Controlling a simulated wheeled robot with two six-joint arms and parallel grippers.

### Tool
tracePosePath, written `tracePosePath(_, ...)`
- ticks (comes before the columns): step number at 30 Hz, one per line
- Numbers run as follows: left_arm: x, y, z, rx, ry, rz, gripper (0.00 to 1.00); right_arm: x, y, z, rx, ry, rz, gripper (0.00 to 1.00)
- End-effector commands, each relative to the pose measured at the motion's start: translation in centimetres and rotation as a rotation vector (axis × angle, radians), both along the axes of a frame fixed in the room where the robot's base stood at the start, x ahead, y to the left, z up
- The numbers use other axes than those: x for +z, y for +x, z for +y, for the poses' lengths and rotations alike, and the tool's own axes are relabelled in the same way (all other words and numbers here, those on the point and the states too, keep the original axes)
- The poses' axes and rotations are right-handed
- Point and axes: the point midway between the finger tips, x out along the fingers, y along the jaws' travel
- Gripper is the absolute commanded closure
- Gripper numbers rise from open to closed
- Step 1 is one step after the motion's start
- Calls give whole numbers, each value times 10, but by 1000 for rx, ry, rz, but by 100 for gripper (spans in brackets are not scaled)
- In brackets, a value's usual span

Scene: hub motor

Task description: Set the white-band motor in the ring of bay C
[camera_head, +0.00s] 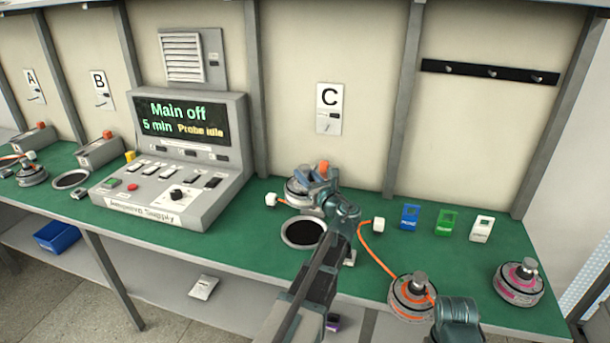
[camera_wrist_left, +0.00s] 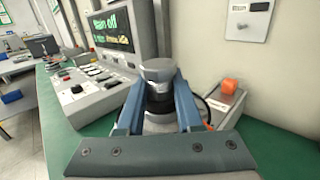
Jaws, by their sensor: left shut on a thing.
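My left gripper (camera_head: 318,183) is shut on a grey-white motor (camera_head: 298,190), which I take for the white-band motor; its band is hard to make out. In the left wrist view, the blue fingers clasp the dark neck under the motor's grey cap (camera_wrist_left: 157,69). The motor is upright, its lower body partly hidden by the fingers. The ring of bay C (camera_head: 303,232) shows a dark, empty opening in front of the motor in the head view. The bay C sign (camera_head: 329,96) is on the wall. Only part of my right arm shows, low on the right.
A block with an orange knob (camera_wrist_left: 229,87) stands close by the held motor. The console (camera_head: 180,160) is to the left. An orange-band motor (camera_head: 412,296) with an orange cable and a pink-band motor (camera_head: 518,283) sit at right. Blue, green and white tags (camera_head: 447,222) stand behind them.

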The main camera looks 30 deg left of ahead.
Motion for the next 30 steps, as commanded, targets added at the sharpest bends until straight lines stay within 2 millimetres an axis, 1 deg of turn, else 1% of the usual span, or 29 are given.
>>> tracePosePath(8, -17, 0, 0, 0, 4, 0, 100, -18, 0, 0, 0, 0, 0, 50)
tracePosePath(30, -99, 0, -1, 0, 3, -2, 100, -100, 0, 0, 1, 0, 0, 50)
